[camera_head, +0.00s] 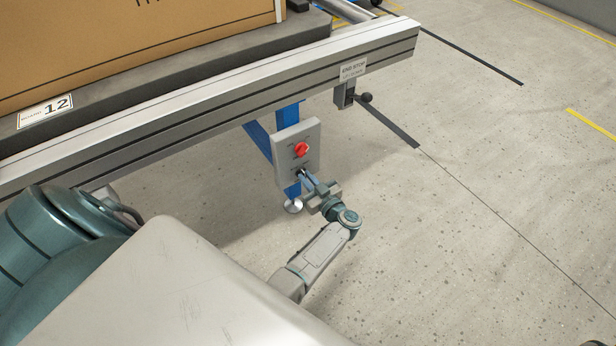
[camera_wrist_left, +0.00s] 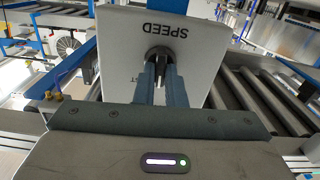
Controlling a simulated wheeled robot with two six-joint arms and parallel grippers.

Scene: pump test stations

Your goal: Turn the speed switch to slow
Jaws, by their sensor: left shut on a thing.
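The grey switch box (camera_head: 283,158) hangs on a blue leg below the conveyor rail; its face also fills the upper middle of the left wrist view (camera_wrist_left: 215,40). A red rotary switch (camera_head: 301,150) sits on its upper part. Below it is the black speed switch (camera_wrist_left: 159,54), under the word SPEED, which reads upside down in the left wrist view. My left gripper (camera_head: 304,175) is at the lower part of the box, its fingers shut on the speed switch. The fingers hide most of the knob and position labels, so its setting cannot be told. My right gripper is not in view.
The conveyor rail (camera_head: 200,112) runs above the box, carrying a large cardboard carton (camera_head: 130,45). An end stop with a black knob (camera_head: 366,98) hangs from the rail to the right. The concrete floor (camera_head: 480,200) at right is clear. Rollers (camera_wrist_left: 265,105) show in the left wrist view.

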